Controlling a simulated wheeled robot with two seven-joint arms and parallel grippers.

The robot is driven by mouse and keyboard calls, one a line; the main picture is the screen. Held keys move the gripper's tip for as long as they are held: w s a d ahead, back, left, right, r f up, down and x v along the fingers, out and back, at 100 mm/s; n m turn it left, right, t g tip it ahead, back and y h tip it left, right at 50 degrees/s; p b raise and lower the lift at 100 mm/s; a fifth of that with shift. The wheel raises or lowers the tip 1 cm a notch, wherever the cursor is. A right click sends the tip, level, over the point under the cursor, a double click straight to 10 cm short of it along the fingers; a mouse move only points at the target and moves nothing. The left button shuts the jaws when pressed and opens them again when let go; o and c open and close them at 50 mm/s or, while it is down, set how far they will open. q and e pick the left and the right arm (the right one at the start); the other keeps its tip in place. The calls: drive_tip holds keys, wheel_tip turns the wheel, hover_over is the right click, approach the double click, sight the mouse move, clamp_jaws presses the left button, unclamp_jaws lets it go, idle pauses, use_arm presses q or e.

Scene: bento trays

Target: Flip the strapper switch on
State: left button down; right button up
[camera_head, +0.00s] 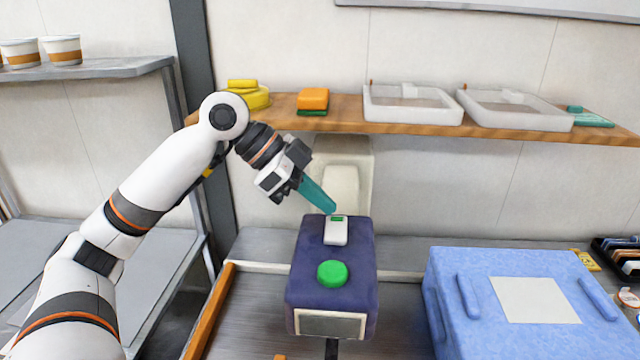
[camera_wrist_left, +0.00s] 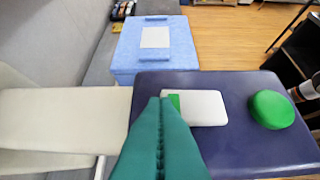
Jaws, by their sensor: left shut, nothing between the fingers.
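The strapper is a dark purple box (camera_head: 305,285) in the middle of the head view, with a round green button (camera_head: 332,273) on top. Its switch (camera_head: 336,232) is a white plate with a small green part at its far end. My left gripper (camera_head: 331,209) has teal fingers, shut and empty, with the tips at the far end of the switch. In the left wrist view the fingertips (camera_wrist_left: 161,100) overlap the switch's green part (camera_wrist_left: 174,101); I cannot tell whether they touch it. The white plate (camera_wrist_left: 206,107) and green button (camera_wrist_left: 271,109) show beside them. My right gripper is not in view.
A pale upright block (camera_head: 342,160) stands behind the strapper. A blue box (camera_head: 460,262) with a white top panel stands to the right. A wooden shelf (camera_head: 350,126) with two clear trays (camera_head: 412,104) runs along the wall behind.

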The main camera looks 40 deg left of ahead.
use_arm(q)
drive_tip(key=shift+w+a+r+n+g+h+p, duration=0.1)
drive_tip(key=shift+w+a+n+g+h+p, duration=0.2)
drive_tip(key=shift+g+p, duration=0.7)
drive_tip(key=shift+d+f+t, duration=0.1)
drive_tip(key=shift+f+t, duration=0.2)
drive_tip(key=shift+f, duration=0.1)
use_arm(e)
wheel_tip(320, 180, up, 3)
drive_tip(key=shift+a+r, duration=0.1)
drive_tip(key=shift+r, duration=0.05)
use_arm(q)
drive_tip(key=shift+s+d+r, duration=0.1)
drive_tip(key=shift+s+r, duration=0.05)
drive_tip(key=shift+s+d+r, duration=0.25)
drive_tip(key=shift+s+d, duration=0.05)
drive_tip(key=shift+s, duration=0.2)
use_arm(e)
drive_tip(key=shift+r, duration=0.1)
